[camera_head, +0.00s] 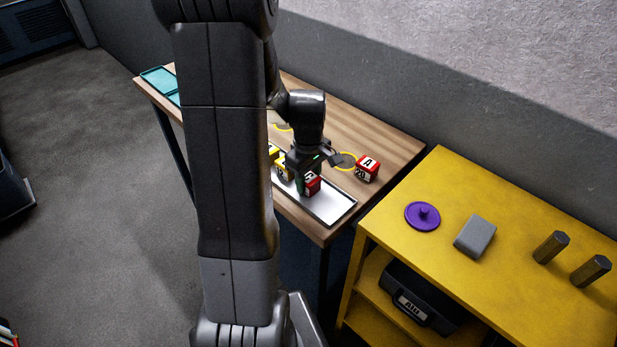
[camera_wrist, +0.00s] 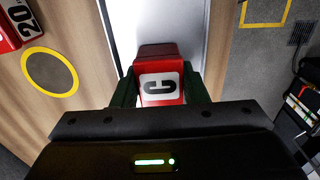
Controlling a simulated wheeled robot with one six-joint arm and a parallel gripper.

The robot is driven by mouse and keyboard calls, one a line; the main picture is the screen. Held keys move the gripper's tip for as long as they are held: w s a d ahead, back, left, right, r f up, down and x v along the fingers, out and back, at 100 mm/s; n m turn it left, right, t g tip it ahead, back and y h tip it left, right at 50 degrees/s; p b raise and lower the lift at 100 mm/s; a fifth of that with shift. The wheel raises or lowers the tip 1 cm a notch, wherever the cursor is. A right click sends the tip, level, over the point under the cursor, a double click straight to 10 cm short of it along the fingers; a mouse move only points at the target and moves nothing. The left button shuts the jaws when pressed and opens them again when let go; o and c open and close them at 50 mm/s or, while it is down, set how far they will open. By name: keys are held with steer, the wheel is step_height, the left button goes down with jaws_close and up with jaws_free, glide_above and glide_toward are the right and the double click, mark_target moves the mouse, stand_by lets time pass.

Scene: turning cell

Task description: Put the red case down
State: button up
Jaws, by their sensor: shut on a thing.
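The tray also shows in the wrist view (camera_wrist: 172,22), behind the case.
A red case marked A and 20 (camera_head: 368,168) stands right of the tray, beside a yellow ring (camera_head: 346,161). A yellow block (camera_head: 273,153) is left of my gripper. A yellow bench (camera_head: 470,270) holds a purple lid (camera_head: 423,216), a grey block (camera_head: 475,236) and dark hexagonal bars (camera_head: 551,247).

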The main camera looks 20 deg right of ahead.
mark_target(308, 176)
steer(key=shift+f, duration=0.15)
steer(key=o, duration=1.1)
step_height(308, 176, up, 12)
steer(key=shift+r, duration=0.2)
